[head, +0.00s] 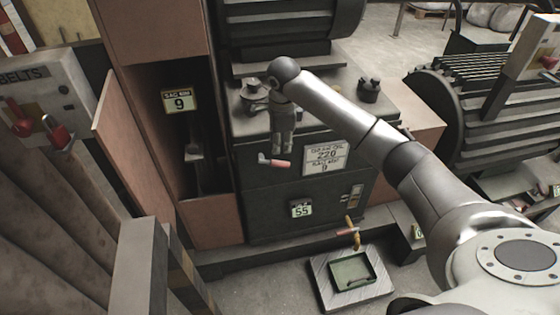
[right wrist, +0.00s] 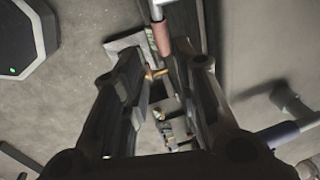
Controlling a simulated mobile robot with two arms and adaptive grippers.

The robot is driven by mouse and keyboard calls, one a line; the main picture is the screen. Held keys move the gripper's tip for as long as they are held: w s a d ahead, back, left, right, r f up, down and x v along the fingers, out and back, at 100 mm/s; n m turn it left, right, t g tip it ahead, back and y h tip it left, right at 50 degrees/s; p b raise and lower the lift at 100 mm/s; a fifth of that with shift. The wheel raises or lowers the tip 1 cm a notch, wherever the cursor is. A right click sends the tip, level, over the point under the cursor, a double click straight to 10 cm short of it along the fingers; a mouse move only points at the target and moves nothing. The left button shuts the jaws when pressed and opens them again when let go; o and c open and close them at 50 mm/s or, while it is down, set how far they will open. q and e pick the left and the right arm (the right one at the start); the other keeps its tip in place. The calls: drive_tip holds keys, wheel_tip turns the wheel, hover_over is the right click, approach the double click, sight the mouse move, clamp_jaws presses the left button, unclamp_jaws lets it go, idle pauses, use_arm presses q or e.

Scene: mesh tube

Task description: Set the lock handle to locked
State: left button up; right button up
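A small lever with a red grip and a pale metal end (head: 274,162) sticks out from the front of the dark machine cabinet, and it looks like the lock handle. My right gripper (head: 284,148) points down just above and beside it. In the right wrist view the red grip (right wrist: 161,38) lies just beyond the fingers, near the right finger's tip. The fingers (right wrist: 158,70) are apart with a gap between them, and nothing is clearly held. I cannot tell whether a finger touches the grip. My left gripper is not in view.
A second red-and-brass handle (head: 348,230) sits lower on the cabinet, above a green tray (head: 335,285) on the floor. An open cabinet door (head: 122,150) stands at the left. Red levers (head: 55,133) are on a panel marked BELTS. A ribbed motor (head: 470,120) is at the right.

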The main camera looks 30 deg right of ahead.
sight(280, 162)
drive_tip(key=f, duration=0.3)
drive_tip(key=w+f, duration=0.1)
drive_tip(key=f, duration=0.3)
drive_tip(key=w+d+f, duration=0.1)
drive_tip(key=f, duration=0.2)
drive_tip(key=shift+f, duration=0.2)
clamp_jaws()
drive_tip(key=shift+a, duration=0.1)
